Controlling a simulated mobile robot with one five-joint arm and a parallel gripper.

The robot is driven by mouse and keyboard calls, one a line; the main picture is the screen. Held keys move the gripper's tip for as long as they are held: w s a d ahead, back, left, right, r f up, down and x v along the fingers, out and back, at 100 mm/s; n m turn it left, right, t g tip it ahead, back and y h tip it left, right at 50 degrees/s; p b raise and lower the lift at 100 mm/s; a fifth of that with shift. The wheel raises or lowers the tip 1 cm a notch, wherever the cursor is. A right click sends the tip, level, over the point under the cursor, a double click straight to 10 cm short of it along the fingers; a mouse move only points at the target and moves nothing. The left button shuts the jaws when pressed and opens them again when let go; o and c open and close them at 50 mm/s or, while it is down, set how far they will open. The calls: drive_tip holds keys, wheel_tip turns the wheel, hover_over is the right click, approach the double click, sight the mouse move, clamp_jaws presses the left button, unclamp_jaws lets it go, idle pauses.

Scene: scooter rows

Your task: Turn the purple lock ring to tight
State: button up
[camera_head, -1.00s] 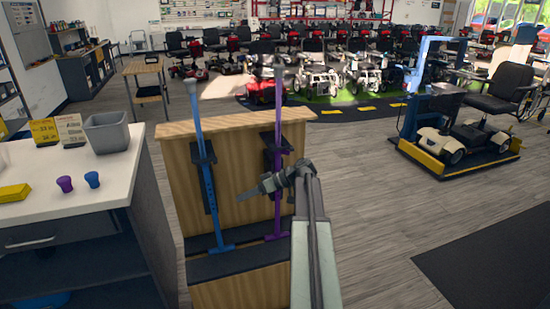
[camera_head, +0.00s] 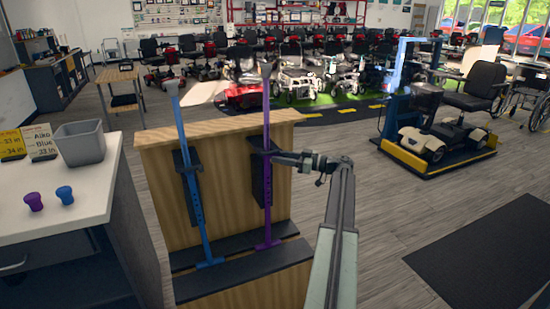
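A purple cane (camera_head: 267,215) stands upright at the right side of a wooden rack (camera_head: 225,153), held by a dark bracket (camera_head: 257,180). My gripper (camera_head: 276,156) reaches in from the right at the height of the bracket's top, at or very close to the purple shaft. The purple lock ring cannot be made out; the gripper and bracket crowd that part of the shaft. The fingers are too small to show whether they are open or shut on anything. A blue cane (camera_head: 200,215) leans slightly on the rack's left side.
A white counter (camera_head: 95,190) at left holds a grey bin (camera_head: 80,142), a purple cup-like piece (camera_head: 33,201), a blue one (camera_head: 65,194) and sign cards (camera_head: 40,142). Open floor lies to the right, with a scooter (camera_head: 440,135) on a platform beyond.

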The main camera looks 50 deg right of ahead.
drive_tip(key=shift+x, duration=0.85)
drive_tip(key=shift+c, duration=0.3)
clamp_jaws()
drive_tip(key=shift+a, duration=0.1)
